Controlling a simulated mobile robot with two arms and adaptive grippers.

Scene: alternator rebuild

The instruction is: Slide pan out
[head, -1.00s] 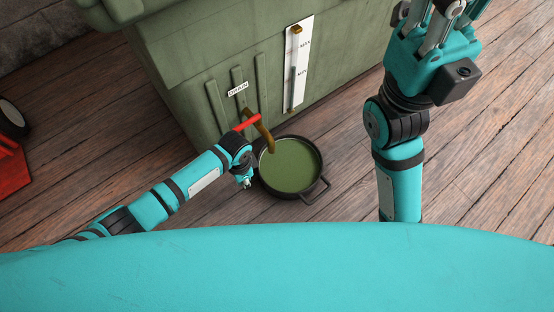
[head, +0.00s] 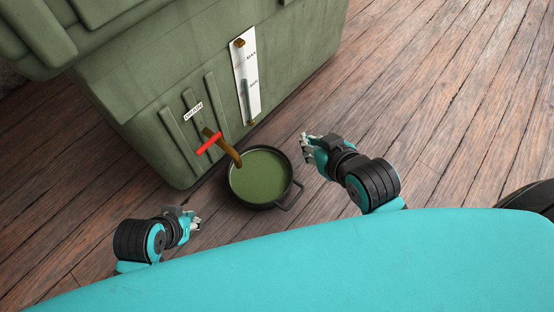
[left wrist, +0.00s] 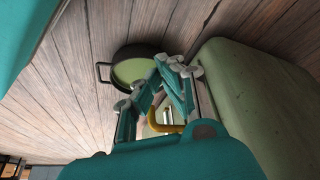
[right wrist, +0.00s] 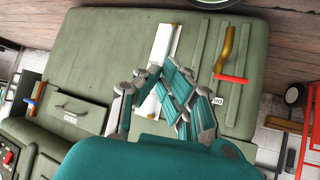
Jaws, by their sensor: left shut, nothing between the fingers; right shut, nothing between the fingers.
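A dark round pan (head: 255,206) with green liquid (head: 262,175) stands on the floor against the tank's front in the head view. Its loop handle (head: 293,198) points to the lower right, towards my body; the handle also shows in the left wrist view (left wrist: 101,73). The brown drain spout (head: 232,152) ends over the pan's left rim. My left gripper (head: 197,226) is shut and empty, to the lower left of the pan and apart from it. My right gripper (head: 306,149) is shut and empty, to the upper right of the pan, apart from it and its handle.
The green tank (head: 150,105) stands behind the pan, with a red lever (head: 209,143) on the spout and a white level gauge (head: 245,80). Bare wooden floor (head: 430,120) lies to the right. A dark wheel (head: 530,198) shows at the right edge.

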